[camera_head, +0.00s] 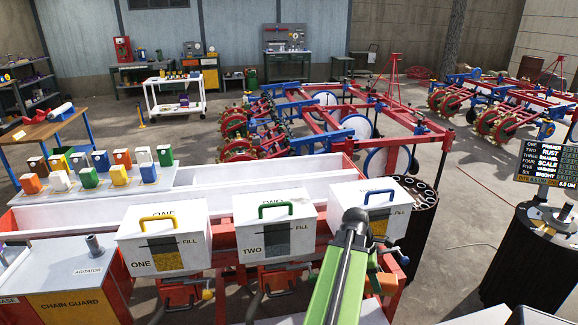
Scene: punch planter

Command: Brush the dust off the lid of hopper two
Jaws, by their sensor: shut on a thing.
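Hopper two (304,240) is a white box with "TWO" and "FILL" on its front, in the middle of the front row. Its lid (248,215) is on and has a green handle (288,205). I cannot make out dust on the lid at this size. My green arm reaches up from the bottom edge, and my gripper (355,216) is at its far end, right of hopper two and in front of the third hopper. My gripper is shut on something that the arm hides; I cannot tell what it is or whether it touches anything.
Hopper one (190,254), with a yellow handle, stands left of hopper two. The third hopper (398,222), with a blue handle, is partly behind my arm. Several coloured canisters (90,203) stand behind on the left. A dark drum (424,235) and a sign board (545,163) are at right.

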